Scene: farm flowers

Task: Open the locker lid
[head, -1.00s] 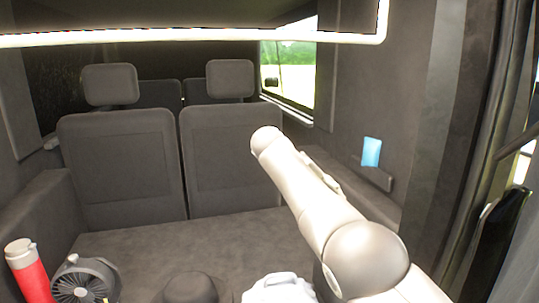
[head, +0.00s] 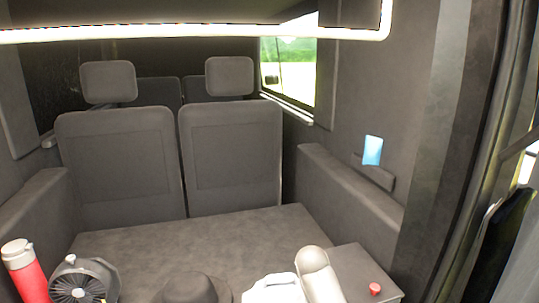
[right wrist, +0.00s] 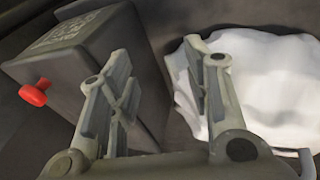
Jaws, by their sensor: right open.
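The locker (head: 352,268) is a dark grey box at the lower right of the head view, with a red knob (head: 375,288) on it. Its lid looks shut. In the right wrist view the locker (right wrist: 120,50) is at the left, tilted in the picture, and its red knob (right wrist: 33,93) sticks out at the far left. My right gripper (right wrist: 165,72) is open and empty. Its left finger overlaps the locker in the picture; contact cannot be told. The knob is outside the fingers. My left gripper is not in view.
A crumpled white item (right wrist: 262,85) lies right of the locker in the wrist view. In the head view a dark hat (head: 195,288), a black fan (head: 82,280) and a red bottle (head: 27,275) stand along the front. The cargo floor (head: 190,240) behind them is clear.

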